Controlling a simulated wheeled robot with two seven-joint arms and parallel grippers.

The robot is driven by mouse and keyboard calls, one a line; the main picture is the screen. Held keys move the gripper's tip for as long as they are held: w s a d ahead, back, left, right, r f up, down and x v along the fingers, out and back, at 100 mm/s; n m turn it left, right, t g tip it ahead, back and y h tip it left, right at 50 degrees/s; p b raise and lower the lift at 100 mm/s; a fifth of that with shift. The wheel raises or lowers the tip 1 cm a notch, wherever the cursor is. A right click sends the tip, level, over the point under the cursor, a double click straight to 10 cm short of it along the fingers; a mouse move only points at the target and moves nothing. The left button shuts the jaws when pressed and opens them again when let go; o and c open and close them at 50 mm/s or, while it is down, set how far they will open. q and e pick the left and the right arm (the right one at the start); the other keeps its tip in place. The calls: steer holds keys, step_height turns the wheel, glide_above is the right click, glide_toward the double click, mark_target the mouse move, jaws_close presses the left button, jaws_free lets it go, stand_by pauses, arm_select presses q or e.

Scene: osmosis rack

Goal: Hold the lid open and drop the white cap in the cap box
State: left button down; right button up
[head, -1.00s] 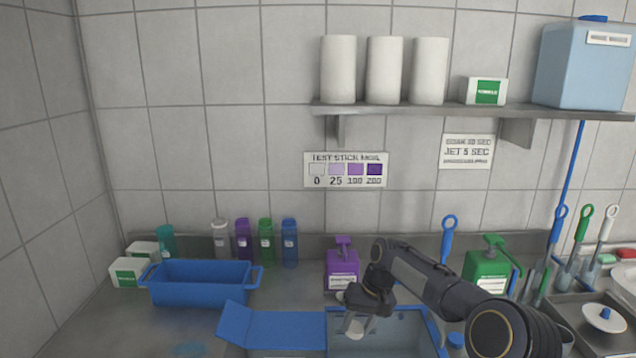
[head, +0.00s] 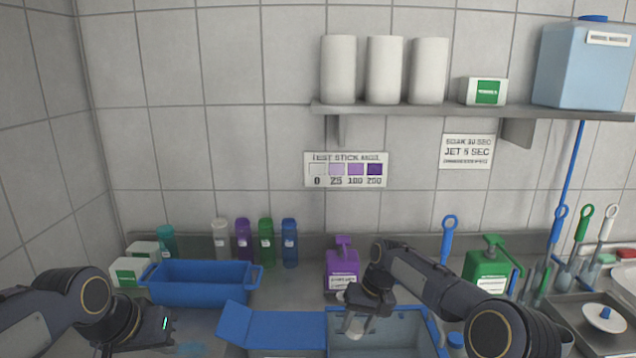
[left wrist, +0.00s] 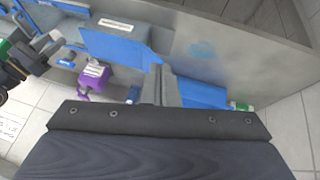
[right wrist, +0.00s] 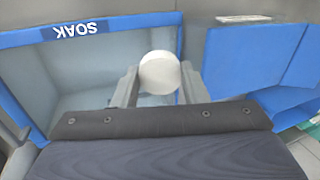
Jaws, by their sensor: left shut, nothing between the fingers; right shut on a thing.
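A white cap (head: 355,327) is held in my right gripper (head: 357,320), above the blue-rimmed box labelled SOAK (right wrist: 93,27). In the right wrist view the cap (right wrist: 160,73) shows as a round white disc between the fingertips. A flat blue panel (head: 285,330), with a tilted blue flap at its left end, lies left of the box. I cannot tell which part is the lid or which container is the cap box. My left gripper (left wrist: 166,86) is shut and empty, apart from the panel. In the head view its arm is at the lower left.
A blue bin (head: 200,286) stands behind my left gripper. Several bottles line the back wall. A purple pump bottle (head: 342,270) stands behind the box, and a green one (head: 487,265) stands behind my right arm. A shelf (head: 470,108) crosses the upper wall.

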arm_select(q)
steer(key=w+f+y, duration=0.1)
steer(key=w, duration=1.2)
steer(key=m+y, duration=0.1)
glide_above(225, 319)
step_height(225, 319, down, 4)
steer(key=shift+w+f, duration=0.15)
steer(key=shift+f, duration=1.5)
steer(key=shift+w+f, duration=0.1)
steer(key=shift+f, duration=1.5)
steer(key=shift+f, duration=0.15)
steer(key=shift+f, duration=3.05)
arm_select(e)
steer(key=shift+a+f, duration=0.2)
steer(key=shift+a, duration=1.65)
steer(key=shift+a+f, duration=0.2)
steer(key=shift+a, duration=1.6)
steer(key=shift+a+f, duration=0.2)
steer(key=shift+a, duration=1.65)
